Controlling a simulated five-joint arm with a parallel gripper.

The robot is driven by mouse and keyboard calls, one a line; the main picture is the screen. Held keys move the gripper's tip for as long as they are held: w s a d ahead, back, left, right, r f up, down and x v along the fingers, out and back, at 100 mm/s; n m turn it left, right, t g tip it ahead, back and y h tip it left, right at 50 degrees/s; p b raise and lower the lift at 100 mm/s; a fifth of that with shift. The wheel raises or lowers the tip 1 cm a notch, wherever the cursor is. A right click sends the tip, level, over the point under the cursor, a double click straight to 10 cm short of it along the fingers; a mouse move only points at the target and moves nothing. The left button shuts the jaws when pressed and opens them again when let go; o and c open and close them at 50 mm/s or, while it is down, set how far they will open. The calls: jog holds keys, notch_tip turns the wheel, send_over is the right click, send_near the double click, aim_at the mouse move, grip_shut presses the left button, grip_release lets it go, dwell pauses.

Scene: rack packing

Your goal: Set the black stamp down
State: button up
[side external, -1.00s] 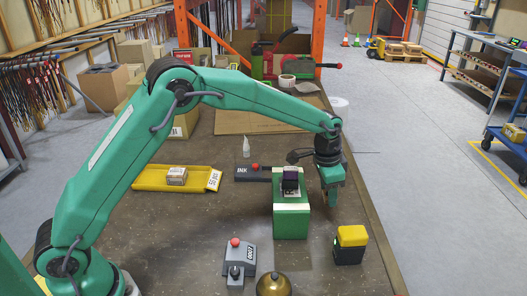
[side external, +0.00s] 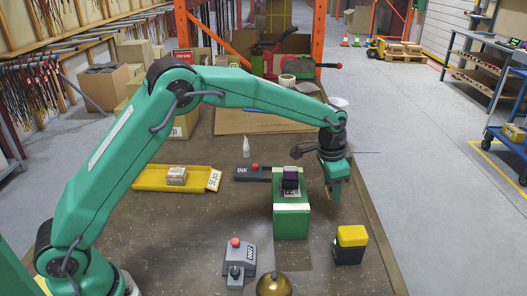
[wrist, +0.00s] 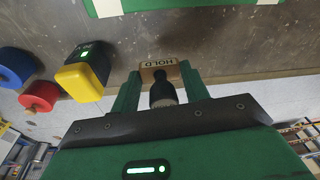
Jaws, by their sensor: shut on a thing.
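My gripper (wrist: 158,85) is shut on the black stamp (wrist: 162,93). In the wrist view the stamp's dark knob and a tan block marked HOLD show between the two green fingers. In the side external view my gripper (side external: 335,188) hangs above the dark table, right of a green stand (side external: 291,222). The stamp is mostly hidden there by the fingers, and I cannot tell its exact height above the table.
A yellow-topped black block (side external: 351,238) stands in front of my gripper. An INK pad (side external: 250,173) lies left of the stand. Blue (wrist: 14,66) and red (wrist: 38,97) round things show in the wrist view.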

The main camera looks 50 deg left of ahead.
jog(key=shift+n, duration=0.5)
jog(key=shift+w+d+r, duration=0.2)
jog(key=shift+w+d, duration=0.45)
jog(key=shift+d, duration=0.5)
jog(key=shift+w+d+r, duration=0.2)
jog(key=shift+w+d, duration=0.45)
jog(key=shift+d, duration=0.5)
jog(key=shift+w+d+r, duration=0.2)
jog(key=shift+w+d, duration=0.45)
jog(key=shift+d, duration=0.5)
send_over(345, 200)
notch_tip(345, 200, down, 7)
jog(key=shift+s+a, duration=0.1)
jog(key=shift+s, duration=0.05)
jog(key=shift+f, duration=2)
jog(key=shift+f, duration=0.1)
jog(key=o, duration=1)
jog(key=shift+o, duration=0.2)
